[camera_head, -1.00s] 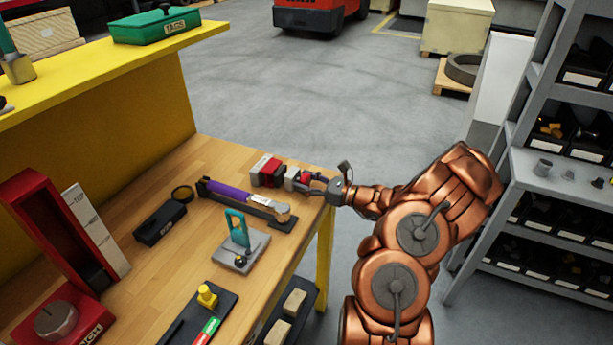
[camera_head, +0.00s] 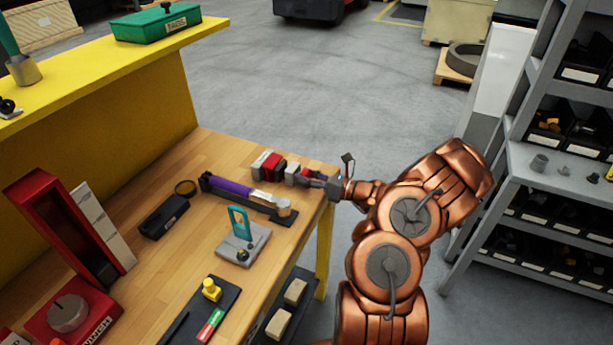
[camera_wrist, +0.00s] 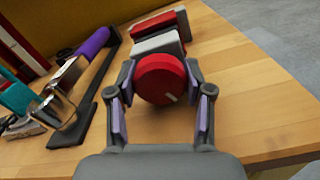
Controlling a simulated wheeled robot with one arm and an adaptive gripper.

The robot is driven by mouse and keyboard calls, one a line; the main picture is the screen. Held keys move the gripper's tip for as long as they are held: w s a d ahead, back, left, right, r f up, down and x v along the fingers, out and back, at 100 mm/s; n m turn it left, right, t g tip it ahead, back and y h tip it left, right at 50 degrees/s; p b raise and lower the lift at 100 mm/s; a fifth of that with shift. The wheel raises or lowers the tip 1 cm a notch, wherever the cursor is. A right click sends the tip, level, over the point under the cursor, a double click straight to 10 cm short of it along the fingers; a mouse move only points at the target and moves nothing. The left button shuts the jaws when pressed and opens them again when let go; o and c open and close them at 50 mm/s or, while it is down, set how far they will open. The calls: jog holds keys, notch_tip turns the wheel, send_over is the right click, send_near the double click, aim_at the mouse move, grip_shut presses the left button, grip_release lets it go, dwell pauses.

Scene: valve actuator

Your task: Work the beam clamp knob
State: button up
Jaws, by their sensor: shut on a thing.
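The beam clamp (camera_head: 269,168) is a red and grey block device near the back right corner of the wooden bench. In the wrist view its grey and red body (camera_wrist: 160,36) lies beyond a round red knob (camera_wrist: 161,78) with a pale mark at its lower right. My gripper (camera_wrist: 161,84) is shut on the knob, with one finger on each side of its rim. In the head view my gripper (camera_head: 322,182) reaches in from the right over the bench edge, and its fingers hide most of the knob.
A purple-handled tool (camera_head: 230,187) lies on a dark stand close to the clamp. A teal-handled device (camera_head: 240,222) on a grey plate (camera_head: 243,247) stands nearer. A shelf rack (camera_head: 560,190) stands right of my arm. Bare bench top (camera_wrist: 262,95) lies right of the knob.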

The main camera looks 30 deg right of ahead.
jog(key=o, duration=1.2)
jog(key=v, duration=1.2)
